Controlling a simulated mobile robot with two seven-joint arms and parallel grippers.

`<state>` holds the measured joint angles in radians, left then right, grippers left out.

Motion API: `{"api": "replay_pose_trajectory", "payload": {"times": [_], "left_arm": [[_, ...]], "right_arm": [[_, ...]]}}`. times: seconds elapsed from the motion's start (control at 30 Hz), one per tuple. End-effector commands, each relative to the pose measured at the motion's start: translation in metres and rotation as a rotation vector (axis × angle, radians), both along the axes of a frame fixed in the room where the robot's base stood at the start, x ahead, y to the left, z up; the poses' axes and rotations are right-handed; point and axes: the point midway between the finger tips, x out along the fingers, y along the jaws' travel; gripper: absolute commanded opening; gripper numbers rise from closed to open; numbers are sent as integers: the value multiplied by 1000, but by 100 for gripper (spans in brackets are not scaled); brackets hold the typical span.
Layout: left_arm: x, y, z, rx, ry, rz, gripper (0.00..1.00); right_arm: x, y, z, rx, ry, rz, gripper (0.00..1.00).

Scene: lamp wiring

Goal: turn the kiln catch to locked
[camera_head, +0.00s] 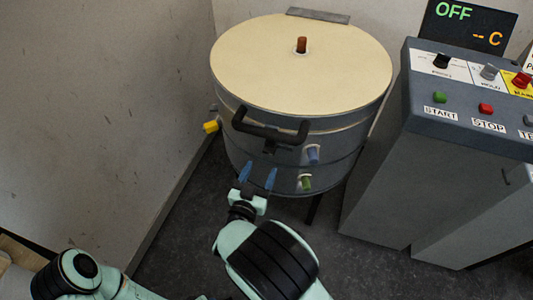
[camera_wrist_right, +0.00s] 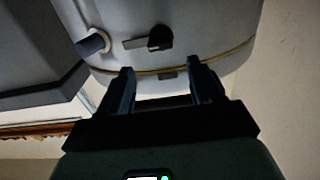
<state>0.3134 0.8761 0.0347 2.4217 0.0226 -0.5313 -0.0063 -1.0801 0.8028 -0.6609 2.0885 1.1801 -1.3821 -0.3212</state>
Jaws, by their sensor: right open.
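The kiln (camera_head: 235,60) is a round grey drum with a cream lid, standing in the middle of the head view. Its catch is a small dark knob with a short grey lever (camera_wrist_right: 158,38), best seen in the right wrist view, where the lever points left. In the head view the catch area lies below the black lid handle (camera_head: 270,133) and is hard to make out. My right gripper (camera_head: 258,174) is open, its two blue fingers pointing at the kiln front. In the right wrist view the gripper (camera_wrist_right: 158,85) is empty and apart from the catch. My left gripper is out of view.
A blue peg (camera_head: 313,154) and a green peg (camera_head: 306,182) stick out right of my gripper; a yellow one (camera_head: 210,127) is at the left. A grey control cabinet (camera_head: 390,180) stands at the right, with its display (camera_head: 470,27) reading OFF. A wall closes the left.

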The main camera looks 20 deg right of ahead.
Motion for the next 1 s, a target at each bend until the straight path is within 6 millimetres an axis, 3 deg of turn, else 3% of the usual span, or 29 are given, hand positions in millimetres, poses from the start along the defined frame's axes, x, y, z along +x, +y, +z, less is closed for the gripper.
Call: {"api": "replay_pose_trajectory", "payload": {"times": [0.1, 0.33, 0.77, 0.8, 0.97, 1.0], "left_arm": [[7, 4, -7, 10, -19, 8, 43], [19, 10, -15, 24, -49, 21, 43], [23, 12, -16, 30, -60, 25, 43], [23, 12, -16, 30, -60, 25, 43], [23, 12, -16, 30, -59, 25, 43], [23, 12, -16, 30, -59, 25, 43]], "right_arm": [[22, -15, -2, 2, -1, -3, 65], [51, -35, -2, 2, 0, -1, 65], [62, -41, 0, 1, 1, 2, 65], [62, -41, 0, 1, 1, 2, 62], [62, -41, 0, 1, 1, 2, 10], [62, -41, 0, 1, 1, 2, 9]]}}
